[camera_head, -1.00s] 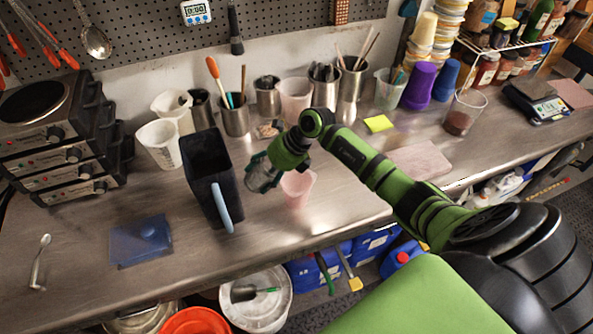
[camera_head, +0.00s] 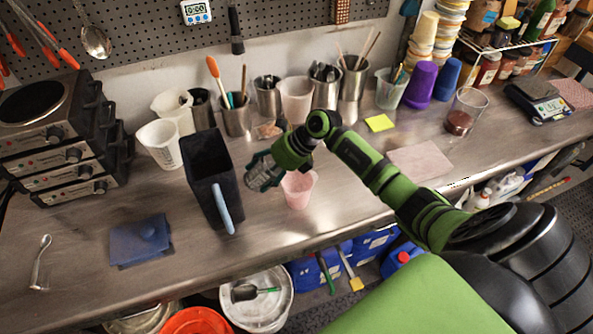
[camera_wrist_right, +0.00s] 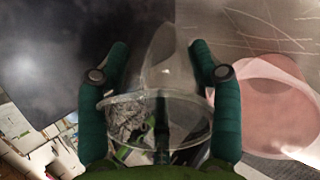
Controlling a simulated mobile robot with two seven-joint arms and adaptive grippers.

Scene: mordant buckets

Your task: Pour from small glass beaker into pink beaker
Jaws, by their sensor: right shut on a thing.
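My right gripper (camera_head: 262,170) is shut on the small glass beaker (camera_wrist_right: 155,108), which is clear and sits between the two green fingers in the right wrist view. In the head view the gripper hides most of the glass. The gripper is above the bench, just left of the pink beaker (camera_head: 299,190). In the right wrist view the pink beaker (camera_wrist_right: 272,108) is to the right of the fingers, apart from the glass. I cannot tell what is in the glass beaker. My left gripper is not in view.
A dark tall pitcher (camera_head: 211,182) with a pale handle stands close left of the gripper. Tool-filled cups and a translucent beaker (camera_head: 296,98) line the back. A blue cloth (camera_head: 141,240) lies at front left. The bench in front of the pink beaker is clear.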

